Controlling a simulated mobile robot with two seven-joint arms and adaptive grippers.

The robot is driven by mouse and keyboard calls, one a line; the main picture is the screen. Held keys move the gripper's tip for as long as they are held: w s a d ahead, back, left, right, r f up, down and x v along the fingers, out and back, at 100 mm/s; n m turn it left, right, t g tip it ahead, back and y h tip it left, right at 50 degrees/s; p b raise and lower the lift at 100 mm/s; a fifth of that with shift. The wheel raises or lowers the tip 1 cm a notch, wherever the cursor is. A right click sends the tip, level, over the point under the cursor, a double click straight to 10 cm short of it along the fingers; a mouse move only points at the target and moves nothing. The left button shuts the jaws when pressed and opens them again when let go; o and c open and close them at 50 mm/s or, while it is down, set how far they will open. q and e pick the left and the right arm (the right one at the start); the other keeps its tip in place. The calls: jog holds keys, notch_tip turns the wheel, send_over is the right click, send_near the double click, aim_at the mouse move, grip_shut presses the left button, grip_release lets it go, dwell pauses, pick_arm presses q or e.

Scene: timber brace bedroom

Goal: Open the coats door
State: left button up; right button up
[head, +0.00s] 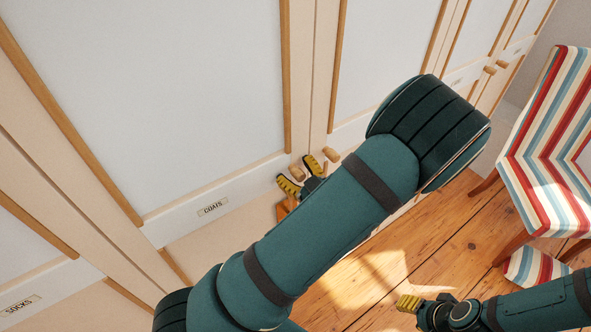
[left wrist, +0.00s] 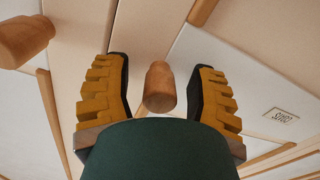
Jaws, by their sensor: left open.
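The coats door (head: 215,90) is a pale panel with wooden trim and a "COATS" label (head: 212,208); it looks shut, flush with its neighbours. Its round wooden knob (head: 297,172) is at its lower right corner. My left gripper (head: 301,175) is open at this knob, one yellow finger on each side. In the left wrist view the knob (left wrist: 159,88) shows between the two fingers (left wrist: 159,100), with a gap on both sides. The label (left wrist: 281,115) shows at the right there. My right gripper (head: 412,304) is low at the right, away from the doors; its finger opening is unclear.
A second knob (head: 331,154) on the adjacent door is close to my left gripper, and shows at upper left in the left wrist view (left wrist: 22,40). A socks door (head: 20,304) is at lower left. A striped chair (head: 545,150) stands right. The wooden floor (head: 440,235) between is clear.

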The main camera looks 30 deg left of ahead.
pick_arm(q)
jog(key=shift+w+a, duration=0.1)
jog(key=shift+a, duration=0.05)
jog(key=shift+o, duration=0.2)
grip_shut()
